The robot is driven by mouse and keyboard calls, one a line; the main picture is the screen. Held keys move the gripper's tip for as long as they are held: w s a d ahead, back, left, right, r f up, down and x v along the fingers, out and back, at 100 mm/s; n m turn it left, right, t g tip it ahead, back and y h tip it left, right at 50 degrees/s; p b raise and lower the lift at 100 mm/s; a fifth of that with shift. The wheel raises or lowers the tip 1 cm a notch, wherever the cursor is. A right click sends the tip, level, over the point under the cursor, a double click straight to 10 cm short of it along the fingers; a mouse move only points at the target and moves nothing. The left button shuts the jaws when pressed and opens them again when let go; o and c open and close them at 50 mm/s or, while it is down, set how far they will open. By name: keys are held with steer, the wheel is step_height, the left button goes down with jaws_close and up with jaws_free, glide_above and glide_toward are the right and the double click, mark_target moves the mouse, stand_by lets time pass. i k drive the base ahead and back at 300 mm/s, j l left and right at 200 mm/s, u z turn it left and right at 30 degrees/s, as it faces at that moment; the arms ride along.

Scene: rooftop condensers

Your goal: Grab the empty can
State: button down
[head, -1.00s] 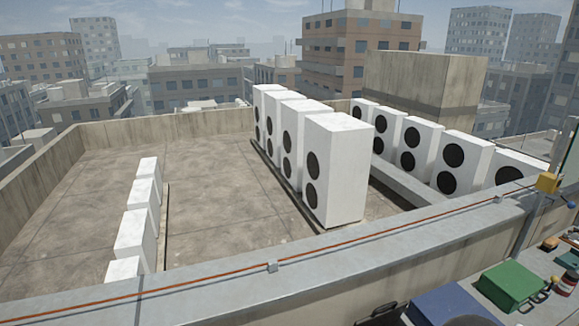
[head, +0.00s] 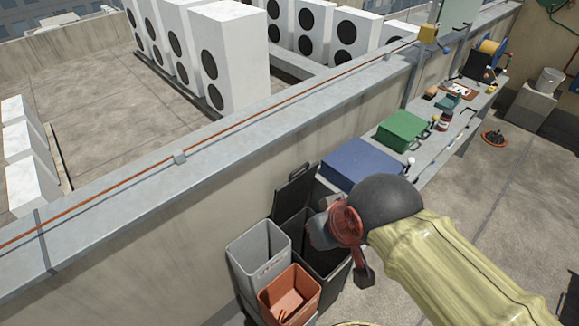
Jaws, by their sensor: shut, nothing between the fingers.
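I cannot pick out the empty can with certainty. A small red can-like item with a pale band (head: 444,121) stands on the workbench, beside the green box; I cannot tell whether it is the can or is empty. My arm comes in from the lower right in a yellow sleeve with a dark round joint. My gripper (head: 340,232), red and dark, is at its end above the bins, well to the left of and nearer than the red item. It is shut and empty, its fingertips hard to make out.
A grey bin (head: 258,250), an orange bin (head: 290,295) and a black lidded bin (head: 297,186) stand by the parapet (head: 180,180). The workbench (head: 440,153) holds a blue box (head: 360,163), a green box (head: 402,130) and small items. Open floor (head: 500,210) lies right.

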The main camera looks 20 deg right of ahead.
mark_target(446, 117)
steer(key=z, duration=1.7)
steer(key=i+l+u, duration=0.2)
steer(key=u, duration=0.4)
steer(key=i+l+u, duration=0.1)
steer(key=l, duration=0.2)
steer(key=i+l+u, duration=0.1)
steer(key=i+l, duration=0.15)
steer(key=i+l+u, duration=0.1)
steer(key=l, duration=0.3)
steer(key=i+l+u, duration=0.1)
steer(key=l, duration=0.2)
steer(key=i+l, duration=0.2)
steer(key=l, duration=0.15)
steer(key=i+l+u, duration=0.15)
steer(key=l, duration=0.2)
steer(key=i+l, duration=0.1)
steer(key=l, duration=0.25)
steer(key=i+l, duration=0.1)
steer(key=l, duration=0.3)
steer(key=i+l, duration=0.15)
steer(key=l, duration=0.2)
steer(key=i+l, duration=0.1)
steer(key=l, duration=0.25)
